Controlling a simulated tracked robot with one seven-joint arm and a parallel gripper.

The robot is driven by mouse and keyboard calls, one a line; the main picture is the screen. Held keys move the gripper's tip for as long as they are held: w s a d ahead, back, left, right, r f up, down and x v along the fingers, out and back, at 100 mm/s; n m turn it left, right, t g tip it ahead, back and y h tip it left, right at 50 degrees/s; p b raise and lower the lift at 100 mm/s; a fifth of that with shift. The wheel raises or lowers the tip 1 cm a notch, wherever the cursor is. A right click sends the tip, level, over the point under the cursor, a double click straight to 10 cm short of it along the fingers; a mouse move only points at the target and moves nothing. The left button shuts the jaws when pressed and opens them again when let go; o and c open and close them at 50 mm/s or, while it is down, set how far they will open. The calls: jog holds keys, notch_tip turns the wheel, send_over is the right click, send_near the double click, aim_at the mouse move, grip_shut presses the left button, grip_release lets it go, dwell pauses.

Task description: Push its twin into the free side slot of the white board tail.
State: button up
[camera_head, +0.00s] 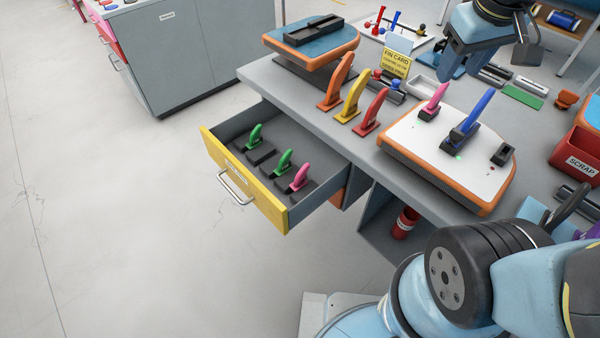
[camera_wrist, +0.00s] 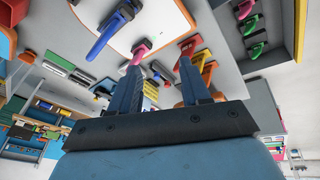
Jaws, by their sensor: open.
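The white board tail (camera_head: 415,136) with an orange rim lies on the bench. A pink fin (camera_head: 435,101) stands in one side slot, and a tall blue fin (camera_head: 474,118) stands in the middle. The dark side slot (camera_head: 503,153) on the right is empty. Another pink fin (camera_head: 300,177) stands in a dark holder in the open drawer, nearest its right end. My gripper (camera_head: 455,66) is open and empty above the bench, beyond the board. In the wrist view my gripper (camera_wrist: 160,66) has its fingers apart, with the board's pink fin (camera_wrist: 141,49) visible beyond them.
The yellow-fronted drawer (camera_head: 217,151) is pulled out and also holds two green fins (camera_head: 254,135). Orange, yellow (camera_head: 353,98) and red fins stand along the bench edge beside a fin card (camera_head: 396,64). A red scrap bin (camera_head: 577,155) is at the right.

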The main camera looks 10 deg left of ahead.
jog(key=w+a+f+n+g+h, duration=0.1)
jog(key=w+a+f+n+h, duration=0.1)
jog(key=w+a+f+n, duration=0.45)
jog(key=n+t+h, duration=0.2)
jog(key=n+h, duration=0.1)
jog(key=n, duration=0.8)
send_over(299, 173)
jog(key=s, duration=0.1)
notch_tip(299, 173, down, 15)
jog(key=s+a+f+n+t, duration=0.2)
jog(key=s+a+f+n, duration=0.4)
jog(key=f, duration=0.3)
jog(key=shift+x, duration=6.25)
jog(key=shift+w+d+f, duration=0.3)
jog(key=shift+w+d, duration=0.1)
jog(key=shift+w, duration=0.05)
